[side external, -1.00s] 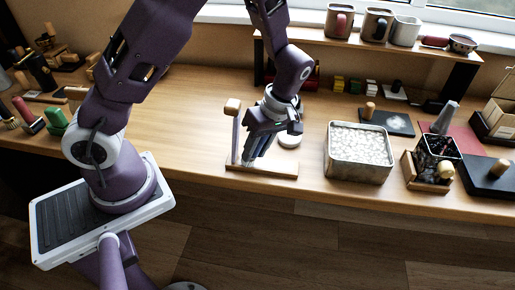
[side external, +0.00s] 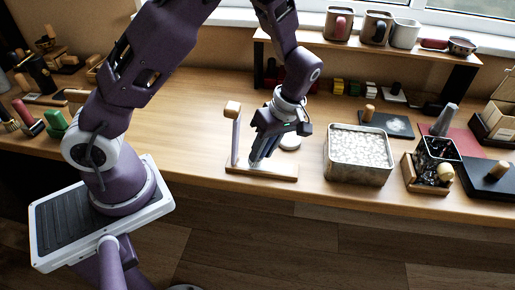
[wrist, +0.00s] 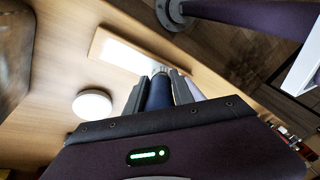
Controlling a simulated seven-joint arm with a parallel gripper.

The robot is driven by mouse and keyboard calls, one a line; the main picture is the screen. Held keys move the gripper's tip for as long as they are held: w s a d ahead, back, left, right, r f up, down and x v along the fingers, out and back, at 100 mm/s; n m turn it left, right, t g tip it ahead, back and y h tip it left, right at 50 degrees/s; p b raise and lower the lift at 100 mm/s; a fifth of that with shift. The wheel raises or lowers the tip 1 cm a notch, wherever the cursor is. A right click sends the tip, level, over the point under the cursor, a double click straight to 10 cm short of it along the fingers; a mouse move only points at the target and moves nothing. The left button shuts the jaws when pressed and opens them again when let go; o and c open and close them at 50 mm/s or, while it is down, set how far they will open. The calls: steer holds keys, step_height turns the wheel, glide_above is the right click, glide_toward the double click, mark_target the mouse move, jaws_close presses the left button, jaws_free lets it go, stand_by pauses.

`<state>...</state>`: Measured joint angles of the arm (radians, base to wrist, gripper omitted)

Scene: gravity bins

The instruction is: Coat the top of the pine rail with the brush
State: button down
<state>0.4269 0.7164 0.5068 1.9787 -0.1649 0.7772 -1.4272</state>
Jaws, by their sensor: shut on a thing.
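The pine rail (side external: 285,176) lies along the front of the bench as a low, pale wooden strip. A white area covers part of its top. It also shows in the wrist view (wrist: 97,43), again with a broad white area. My gripper (side external: 261,150) points down over the rail. In the wrist view my gripper (wrist: 160,76) is shut on the dark blue handle of the brush (wrist: 160,93). The brush's far end meets the white area in the picture, but its bristles are mostly hidden and contact is unclear.
A white round disc (wrist: 92,103) lies behind the rail. A metal tin of white pieces (side external: 358,153) stands to the right.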

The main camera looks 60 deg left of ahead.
steer(key=shift+w+d, duration=0.15)
steer(key=shift+w+r, duration=0.1)
steer(key=shift+r, duration=2.4)
